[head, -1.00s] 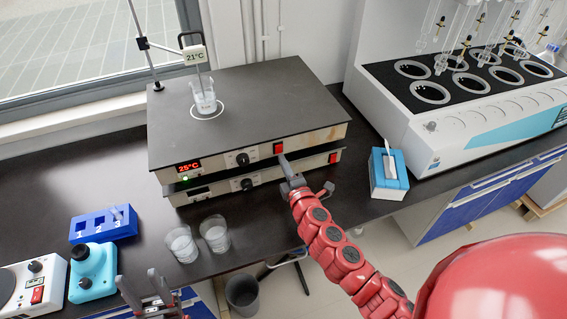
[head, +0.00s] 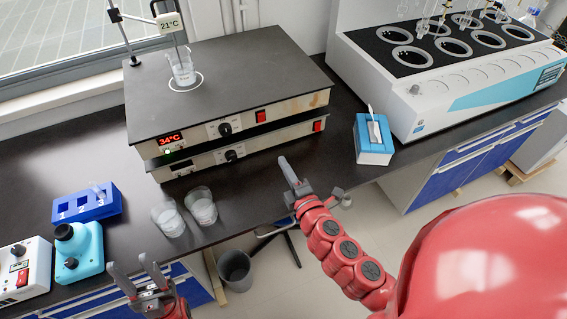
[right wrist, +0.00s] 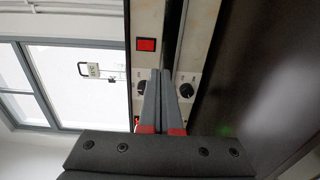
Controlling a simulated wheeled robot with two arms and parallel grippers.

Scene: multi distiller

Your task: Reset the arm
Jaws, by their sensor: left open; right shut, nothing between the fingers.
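My right arm reaches in from the lower right in the head view. Its gripper (head: 287,168) is shut and empty, in front of the hot plate's right end and apart from it. In the right wrist view the shut fingers (right wrist: 161,82) point at the front panel with its red switch and knobs. My left gripper (head: 139,270) is open and empty at the lower left, near the bench's front edge. The upper hot plate (head: 235,85) sits on another one, and its red display reads 34°C. A beaker (head: 182,75) stands on it under a thermometer tag (head: 171,23) reading 21°C.
Two beakers with white contents, left (head: 168,218) and right (head: 201,207), stand before the hot plates. A blue rack (head: 87,204), a teal device (head: 79,252) and a white device (head: 24,270) are at left. A blue box (head: 374,140) and a multi-well bath (head: 450,85) are at right.

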